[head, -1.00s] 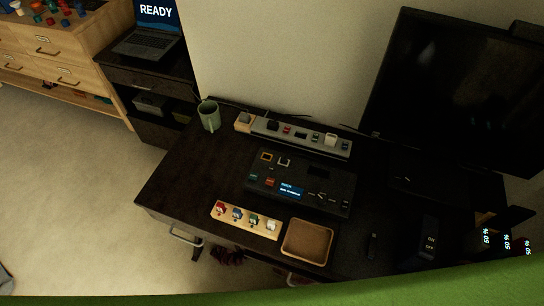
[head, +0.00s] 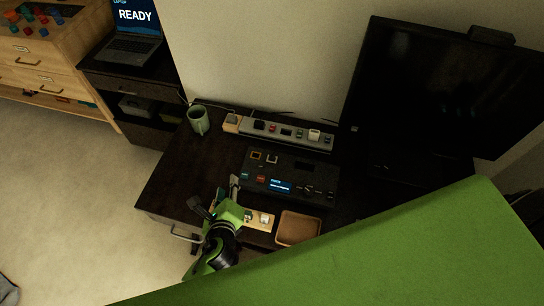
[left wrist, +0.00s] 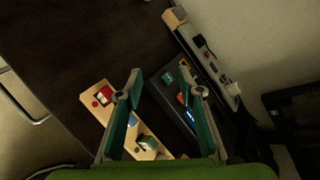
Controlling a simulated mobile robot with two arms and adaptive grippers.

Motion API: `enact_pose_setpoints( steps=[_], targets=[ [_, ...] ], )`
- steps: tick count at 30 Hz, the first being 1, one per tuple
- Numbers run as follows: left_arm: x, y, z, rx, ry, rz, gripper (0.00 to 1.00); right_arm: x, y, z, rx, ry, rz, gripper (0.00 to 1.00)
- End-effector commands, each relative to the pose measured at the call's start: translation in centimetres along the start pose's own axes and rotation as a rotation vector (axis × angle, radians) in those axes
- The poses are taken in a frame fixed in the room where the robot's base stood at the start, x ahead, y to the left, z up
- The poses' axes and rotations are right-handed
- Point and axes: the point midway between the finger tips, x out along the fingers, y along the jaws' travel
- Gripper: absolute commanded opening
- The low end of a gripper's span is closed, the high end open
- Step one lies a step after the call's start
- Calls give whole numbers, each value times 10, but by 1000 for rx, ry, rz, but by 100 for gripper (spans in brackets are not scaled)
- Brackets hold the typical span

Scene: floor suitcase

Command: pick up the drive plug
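A light wooden rack (head: 259,227) with several small coloured plugs stands at the front of the dark desk. I cannot tell which of them is the drive plug. In the left wrist view the rack (left wrist: 91,91) holds a red plug (left wrist: 103,97), a blue one (left wrist: 133,118) and a green and white one (left wrist: 148,143). A white plug (head: 264,218) shows at its right end in the head view. My left gripper (head: 216,196) is open and empty above the rack's left part, hiding some plugs; its spread fingers (left wrist: 168,84) show in the wrist view. My right gripper is out of view.
A dark console (head: 318,180) with a lit display lies behind the rack. A power strip (head: 320,143) and a green mug (head: 198,121) stand further back. A wooden tray (head: 298,242) is right of the rack. A large monitor (head: 430,90) stands at the right.

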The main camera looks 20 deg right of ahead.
Motion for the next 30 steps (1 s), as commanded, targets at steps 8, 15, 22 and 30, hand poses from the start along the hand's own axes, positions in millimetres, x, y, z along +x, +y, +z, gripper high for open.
enact_pose_setpoints(
  steps=[8, 15, 22, 30],
  targets=[
    [13, -52, -65, 822, 17, -307, 35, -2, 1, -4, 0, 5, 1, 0],
    [39, -64, -81, 929, 14, -349, 35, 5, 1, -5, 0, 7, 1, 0],
    [81, -74, -88, 925, 14, -346, 35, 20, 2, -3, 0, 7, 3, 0],
    [98, -82, -90, 922, 15, -346, 35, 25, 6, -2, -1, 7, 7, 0]
  ],
)
